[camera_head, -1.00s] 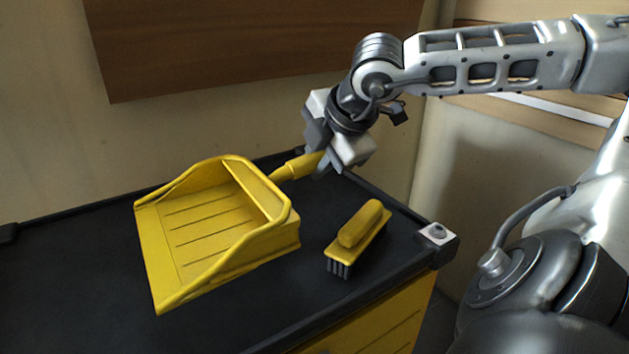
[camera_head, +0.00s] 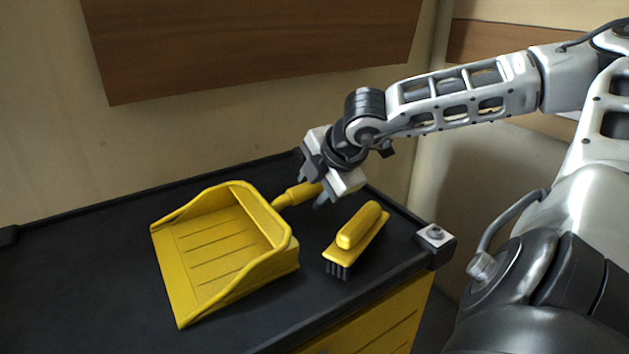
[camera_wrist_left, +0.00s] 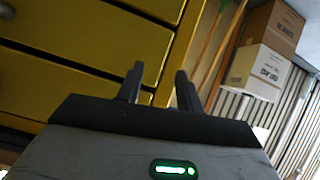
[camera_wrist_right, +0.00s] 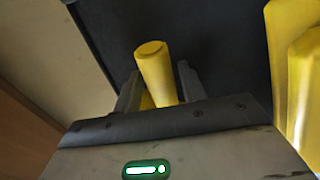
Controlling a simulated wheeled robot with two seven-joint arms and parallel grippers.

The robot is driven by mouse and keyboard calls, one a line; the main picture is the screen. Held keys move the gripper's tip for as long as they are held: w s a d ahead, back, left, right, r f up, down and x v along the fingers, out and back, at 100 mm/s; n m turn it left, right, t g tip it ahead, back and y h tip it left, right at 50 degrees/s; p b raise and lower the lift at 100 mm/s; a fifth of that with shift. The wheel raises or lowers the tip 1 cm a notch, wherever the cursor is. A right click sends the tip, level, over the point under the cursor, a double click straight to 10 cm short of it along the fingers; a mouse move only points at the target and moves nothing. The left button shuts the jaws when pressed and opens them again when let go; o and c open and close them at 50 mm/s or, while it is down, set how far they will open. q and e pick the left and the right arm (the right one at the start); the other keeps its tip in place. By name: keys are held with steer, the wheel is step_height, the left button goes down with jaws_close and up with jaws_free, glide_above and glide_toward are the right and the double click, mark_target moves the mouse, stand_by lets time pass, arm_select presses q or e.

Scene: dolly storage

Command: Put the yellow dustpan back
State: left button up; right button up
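The yellow dustpan (camera_head: 220,252) sits on the black top of the cart, its open edge toward the lower left. Its handle (camera_head: 296,194) points to the upper right, and the handle also shows in the right wrist view (camera_wrist_right: 154,72). My right gripper (camera_head: 314,191) is at the handle end, with its fingers (camera_wrist_right: 158,82) apart on either side of the handle and a gap visible. My left gripper is out of the head view. In the left wrist view its fingers (camera_wrist_left: 158,85) are apart and empty, in front of yellow drawers.
A yellow brush (camera_head: 358,238) lies on the black cart top (camera_head: 90,270), right of the dustpan, close to my right gripper. A raised rim and a metal corner fitting (camera_head: 435,236) edge the top. A wall stands behind. Cardboard boxes (camera_wrist_left: 262,70) show in the left wrist view.

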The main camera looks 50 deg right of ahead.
steer(key=v, duration=1.2)
stand_by(0.5)
